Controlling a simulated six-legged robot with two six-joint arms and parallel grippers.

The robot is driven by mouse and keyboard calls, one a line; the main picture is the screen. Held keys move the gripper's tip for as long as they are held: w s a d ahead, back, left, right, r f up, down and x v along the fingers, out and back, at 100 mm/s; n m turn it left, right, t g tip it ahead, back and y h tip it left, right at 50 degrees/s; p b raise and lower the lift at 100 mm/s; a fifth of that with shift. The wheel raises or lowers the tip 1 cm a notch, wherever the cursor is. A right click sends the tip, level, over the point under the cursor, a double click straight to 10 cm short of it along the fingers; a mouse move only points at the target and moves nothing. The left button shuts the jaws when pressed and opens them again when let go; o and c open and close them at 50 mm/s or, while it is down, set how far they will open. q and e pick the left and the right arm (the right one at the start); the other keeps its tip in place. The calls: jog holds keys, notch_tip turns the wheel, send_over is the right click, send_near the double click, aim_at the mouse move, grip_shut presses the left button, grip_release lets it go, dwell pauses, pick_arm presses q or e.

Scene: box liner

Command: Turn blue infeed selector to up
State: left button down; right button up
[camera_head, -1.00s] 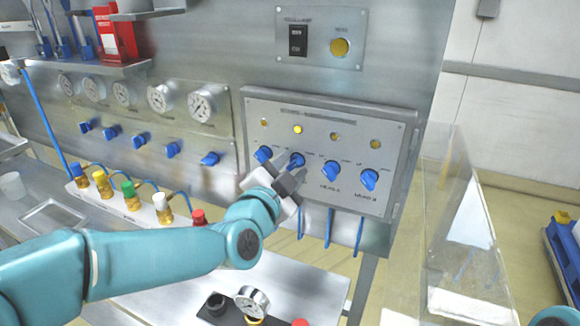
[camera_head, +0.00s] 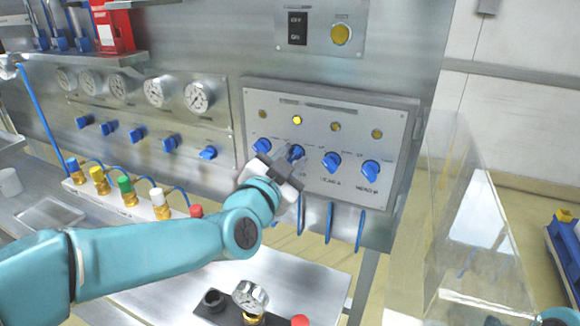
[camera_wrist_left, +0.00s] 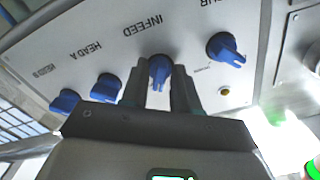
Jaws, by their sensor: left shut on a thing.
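The blue infeed selector (camera_head: 296,152) is the second knob from the left on the grey control panel (camera_head: 400,118). In the wrist view the infeed selector (camera_wrist_left: 159,68) sits beside the upside-down INFEED label, with the fingers of my left gripper (camera_wrist_left: 160,92) on either side of it. In the head view my left gripper (camera_head: 288,162) is at this knob, shut on it, and partly covers it. The knob's exact angle is hard to read behind the fingers. My right gripper is not in view.
Blue knobs flank it: one to the left (camera_head: 262,146), Head A (camera_head: 331,162) and another (camera_head: 370,170) to the right. The yellow lamp (camera_head: 297,120) above the infeed selector is lit. Blue hoses (camera_head: 329,222) hang below the panel. A clear sheet (camera_head: 470,220) stands at right.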

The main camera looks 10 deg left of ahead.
pick_arm(q)
jog(key=n, duration=0.1)
jog(key=n+b, duration=0.2)
jog(key=shift+f+n, duration=0.25)
jog(key=shift+n, duration=0.15)
jog(key=n+b, duration=0.2)
jog(key=n, duration=0.1)
jog(key=shift+n, duration=0.3)
jog(key=n+b, duration=0.1)
jog(key=n, duration=0.2)
jog(key=shift+d+n+b, duration=0.1)
jog(key=shift+n+b, duration=0.2)
jog(key=shift+b, duration=0.05)
jog(key=shift+r+n+b, duration=0.1)
jog(key=shift+n+b, duration=0.65)
jog(key=shift+n, duration=1.35)
jog(key=c, duration=1.2)
grip_release()
jog(key=shift+o, duration=0.2)
jog(key=shift+s+r, duration=0.15)
